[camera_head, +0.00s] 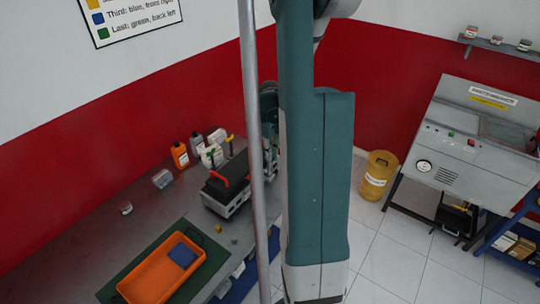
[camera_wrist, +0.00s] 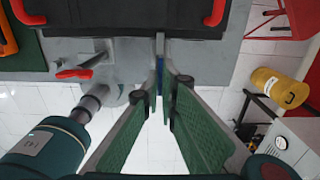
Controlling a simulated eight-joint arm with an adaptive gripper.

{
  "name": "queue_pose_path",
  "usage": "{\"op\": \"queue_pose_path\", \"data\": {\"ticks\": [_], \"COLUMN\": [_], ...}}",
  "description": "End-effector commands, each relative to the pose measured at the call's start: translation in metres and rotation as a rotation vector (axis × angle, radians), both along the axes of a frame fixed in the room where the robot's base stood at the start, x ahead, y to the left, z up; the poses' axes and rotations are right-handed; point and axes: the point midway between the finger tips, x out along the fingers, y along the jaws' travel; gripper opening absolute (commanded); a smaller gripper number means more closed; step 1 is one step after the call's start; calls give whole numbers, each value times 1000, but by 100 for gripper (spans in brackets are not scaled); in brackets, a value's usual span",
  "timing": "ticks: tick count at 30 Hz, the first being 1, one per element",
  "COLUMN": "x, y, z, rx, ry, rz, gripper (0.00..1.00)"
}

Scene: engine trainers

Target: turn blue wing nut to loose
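A narrow blue piece, which looks like the blue wing nut (camera_wrist: 160,75), shows end-on in the wrist view, just below the edge of a dark body with red handles. My gripper (camera_wrist: 160,82) points toward it, its green-padded fingers converging to tips on either side of the blue piece. I cannot tell whether the tips touch it. In the head view my teal arm hides the gripper and the blue wing nut. The black engine trainer with red handles (camera_head: 222,188) stands on the bench, its right side partly behind a grey pole and my arm.
An orange tray (camera_head: 135,287) with a blue piece lies on a green mat at the bench front. Several bottles (camera_head: 180,155) stand behind. A red lever (camera_wrist: 72,73) is left of my fingers. A yellow bin (camera_head: 378,172) and grey machine stand at right.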

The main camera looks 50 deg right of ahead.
Motion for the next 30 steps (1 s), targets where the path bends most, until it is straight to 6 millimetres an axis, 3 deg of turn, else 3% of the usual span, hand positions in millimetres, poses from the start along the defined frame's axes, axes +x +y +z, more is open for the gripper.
{"op": "queue_pose_path", "data": {"ticks": [11, 30], "x": [0, 1], "y": [-1, -3], "z": [-2, -2], "rx": [0, 0], "ry": [0, 0], "rz": [133, 699], "gripper": [0, 0]}}
